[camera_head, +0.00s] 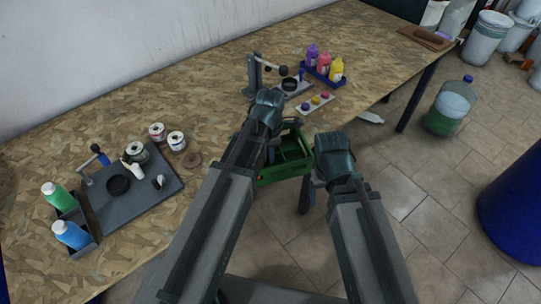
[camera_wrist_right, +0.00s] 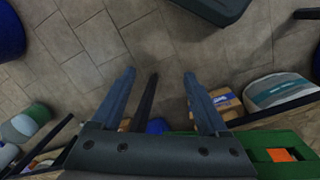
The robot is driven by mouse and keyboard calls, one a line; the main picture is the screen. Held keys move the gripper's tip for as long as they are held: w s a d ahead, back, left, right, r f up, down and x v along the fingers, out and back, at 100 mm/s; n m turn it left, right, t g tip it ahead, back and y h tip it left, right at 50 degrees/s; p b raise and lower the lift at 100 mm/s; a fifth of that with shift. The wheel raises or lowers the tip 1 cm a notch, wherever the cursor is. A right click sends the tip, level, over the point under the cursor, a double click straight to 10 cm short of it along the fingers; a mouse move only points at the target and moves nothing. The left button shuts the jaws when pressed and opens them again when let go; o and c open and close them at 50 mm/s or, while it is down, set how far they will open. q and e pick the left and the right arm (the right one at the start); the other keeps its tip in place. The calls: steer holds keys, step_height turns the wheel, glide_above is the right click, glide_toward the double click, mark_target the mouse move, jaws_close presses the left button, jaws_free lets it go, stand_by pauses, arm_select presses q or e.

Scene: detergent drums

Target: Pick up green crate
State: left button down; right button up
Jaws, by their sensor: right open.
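The green crate (camera_head: 290,167) is at the table's front edge in the head view, partly hidden behind my left arm. In the right wrist view part of the green crate (camera_wrist_right: 262,141), with a small orange patch on it, shows at the lower right. My left gripper (camera_head: 271,152) is at the crate's left side; its fingers are mostly hidden, so I cannot tell whether it grips. My right gripper (camera_head: 304,199) points down just right of the crate, beyond the table edge. In the right wrist view its fingers (camera_wrist_right: 158,74) are apart, with no object held between them.
A dark mixing board (camera_head: 155,196) with bottles and nearby paint tins lies on the table's left. A blue tray (camera_head: 323,77) of coloured bottles stands at the back. A blue drum (camera_head: 515,205) stands on the floor at right. Tiled floor is clear between.

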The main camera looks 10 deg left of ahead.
arm_select(q)
step_height(320, 180, up, 7)
steer(key=p, duration=0.6)
